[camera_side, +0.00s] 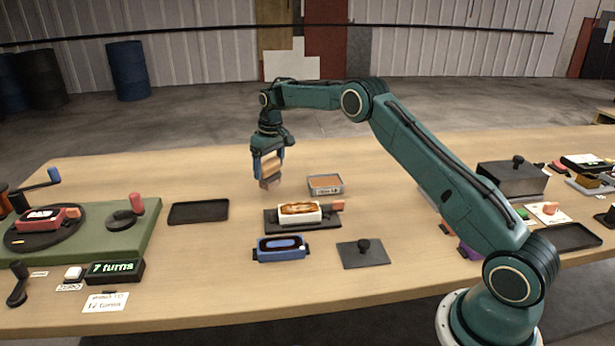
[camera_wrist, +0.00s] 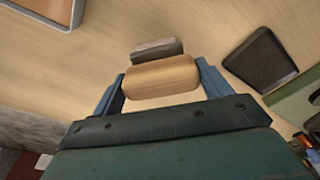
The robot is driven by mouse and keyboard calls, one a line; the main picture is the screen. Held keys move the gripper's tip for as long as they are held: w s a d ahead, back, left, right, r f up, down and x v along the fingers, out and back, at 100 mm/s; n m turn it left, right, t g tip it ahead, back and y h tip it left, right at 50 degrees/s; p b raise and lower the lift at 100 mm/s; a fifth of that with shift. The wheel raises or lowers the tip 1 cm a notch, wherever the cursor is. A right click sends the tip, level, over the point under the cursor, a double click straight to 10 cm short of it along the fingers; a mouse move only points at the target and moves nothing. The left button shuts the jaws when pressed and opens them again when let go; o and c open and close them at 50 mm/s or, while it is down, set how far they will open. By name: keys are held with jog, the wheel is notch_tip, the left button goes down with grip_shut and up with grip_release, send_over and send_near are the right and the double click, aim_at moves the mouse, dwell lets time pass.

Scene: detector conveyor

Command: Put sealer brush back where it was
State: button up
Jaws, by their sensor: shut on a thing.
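My gripper (camera_side: 268,163) is shut on the sealer brush (camera_side: 270,182), holding it above the table left of centre. The brush has a pale wooden block and a grey bristle end pointing down. In the wrist view, the wooden block (camera_wrist: 160,80) is between the two blue fingers of my gripper (camera_wrist: 163,86), with the grey bristle end (camera_wrist: 157,49) beyond it. An empty dark tray (camera_side: 198,213) lies on the table to the lower left of the brush. A shallow grey-rimmed tray (camera_side: 325,191) with orange-brown contents lies to its right. The brush touches neither tray.
A white box (camera_side: 318,216) with brown contents sits on a dark base. Before it are a blue-framed unit (camera_side: 280,256) and a dark lid with a knob (camera_side: 362,256). At left, a green board (camera_side: 130,240) carries a red unit and crank; a display (camera_side: 115,268) reads "7 turns".

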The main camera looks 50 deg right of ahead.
aim_at(273, 176)
jog(key=shift+f, duration=1.2)
jog(key=shift+f, duration=0.15)
jog(key=o, duration=0.9)
jog(key=r, duration=0.4)
jog(key=s+r, duration=0.1)
jog(key=r, duration=0.6)
jog(key=shift+s+r, duration=0.2)
jog(key=shift+r, duration=0.4)
